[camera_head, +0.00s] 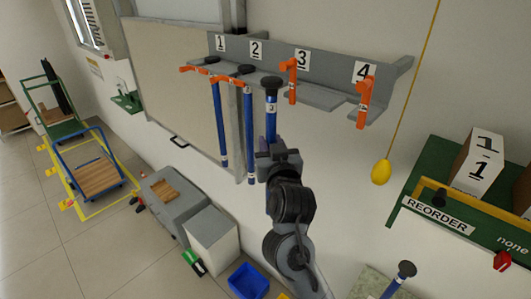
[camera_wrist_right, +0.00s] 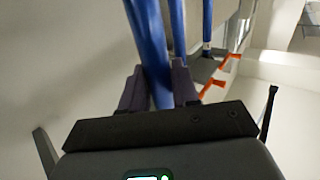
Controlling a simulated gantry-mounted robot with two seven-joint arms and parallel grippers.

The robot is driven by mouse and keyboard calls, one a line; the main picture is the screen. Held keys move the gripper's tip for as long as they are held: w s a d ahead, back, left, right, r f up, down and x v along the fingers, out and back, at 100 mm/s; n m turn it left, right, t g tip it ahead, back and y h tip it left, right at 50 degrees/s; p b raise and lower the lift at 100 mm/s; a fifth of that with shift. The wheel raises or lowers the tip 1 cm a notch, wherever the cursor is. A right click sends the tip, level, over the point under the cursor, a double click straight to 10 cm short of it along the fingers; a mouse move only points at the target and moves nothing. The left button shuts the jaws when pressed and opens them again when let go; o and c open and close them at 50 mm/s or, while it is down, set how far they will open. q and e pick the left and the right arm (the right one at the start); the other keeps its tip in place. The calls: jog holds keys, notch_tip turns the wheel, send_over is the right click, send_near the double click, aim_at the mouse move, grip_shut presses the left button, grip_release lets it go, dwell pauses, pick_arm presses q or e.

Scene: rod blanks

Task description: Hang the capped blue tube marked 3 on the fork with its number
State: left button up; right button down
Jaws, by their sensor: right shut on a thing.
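My right gripper (camera_head: 278,158) is shut on a blue tube with a black cap (camera_head: 270,123), held upright in front of the rack. The wrist view shows the tube (camera_wrist_right: 151,45) between the two fingers (camera_wrist_right: 160,88). The fork marked 3 (camera_head: 315,98) is behind and right of the tube's cap, under the number 3 plate (camera_head: 302,58). An orange latch (camera_head: 292,80) stands upright at this fork. The cap appears apart from the fork, though depth is hard to judge. My left gripper is not in view.
Two capped blue tubes (camera_head: 220,125) (camera_head: 249,135) hang at forks 1 and 2, close left of the held tube, with orange latches lying across. Fork 4 has an upright orange latch (camera_head: 364,102) and no tube. A yellow pull (camera_head: 381,172) hangs at right. Another capped tube (camera_head: 392,287) stands below.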

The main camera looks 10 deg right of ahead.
jog(key=w+d+f+b, duration=0.1)
jog(key=w+d+b, duration=0.3)
jog(key=d, duration=0.2)
dwell(0.8)
jog(key=shift+f, duration=0.1)
jog(key=c, duration=0.8)
grip_release()
jog(key=shift+o, duration=0.2)
jog(key=shift+s, duration=0.15)
